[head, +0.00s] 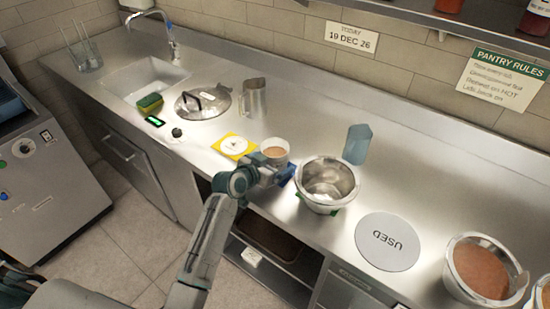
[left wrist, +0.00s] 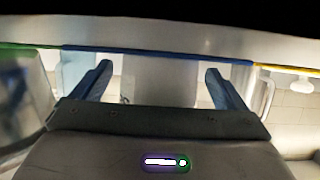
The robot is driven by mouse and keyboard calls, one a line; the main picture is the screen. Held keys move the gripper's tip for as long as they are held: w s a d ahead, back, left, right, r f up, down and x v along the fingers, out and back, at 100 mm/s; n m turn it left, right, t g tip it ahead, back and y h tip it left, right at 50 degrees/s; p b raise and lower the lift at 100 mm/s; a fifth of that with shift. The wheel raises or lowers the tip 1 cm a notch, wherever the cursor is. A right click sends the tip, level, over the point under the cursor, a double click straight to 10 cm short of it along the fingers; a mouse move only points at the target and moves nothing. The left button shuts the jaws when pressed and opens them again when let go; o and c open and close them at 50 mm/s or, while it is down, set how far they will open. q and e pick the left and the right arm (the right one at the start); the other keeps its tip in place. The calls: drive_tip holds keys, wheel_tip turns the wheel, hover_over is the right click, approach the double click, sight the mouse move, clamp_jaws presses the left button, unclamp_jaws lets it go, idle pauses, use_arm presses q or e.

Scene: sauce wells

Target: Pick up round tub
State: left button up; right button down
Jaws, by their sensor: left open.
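The round tub (head: 275,148) is a small white tub with orange-brown content. It stands upright at a blue mat (head: 287,174) on the counter, its lower part hidden by my gripper in the head view. My left gripper (head: 270,174) is at the tub's near side. In the left wrist view, which looks upside down, the pale tub wall (left wrist: 158,82) shows between the two spread fingers of the gripper (left wrist: 160,85). A gap shows on each side, so the fingers look apart from it. My right gripper is not in view.
A steel bowl (head: 327,183) stands close right of the tub, with a blue cup (head: 356,144) behind it. A yellow mat (head: 234,146) lies to the left. A steel pitcher (head: 253,98) stands farther back. A grey USED disc (head: 388,241) lies right, with bare counter around it.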

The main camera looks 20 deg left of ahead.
use_arm(q)
drive_tip(key=c, duration=1.3)
drive_tip(key=shift+r, duration=0.1)
drive_tip(key=shift+c, duration=0.2)
drive_tip(key=shift+r+b, duration=0.3)
drive_tip(key=shift+r, duration=0.15)
wheel_tip(320, 180, up, 2)
drive_tip(key=shift+r+b, duration=0.15)
drive_tip(key=shift+b, duration=0.4)
drive_tip(key=s+a+r+b, duration=0.1)
drive_tip(key=s+a+b, duration=0.1)
drive_tip(key=s, duration=0.5)
drive_tip(key=s+a+b, duration=0.1)
drive_tip(key=s+a, duration=0.1)
drive_tip(key=s, duration=0.6)
drive_tip(key=shift+s+a+r+b, duration=0.2)
drive_tip(key=shift+s+r+b, duration=0.05)
drive_tip(key=shift+r+b, duration=0.15)
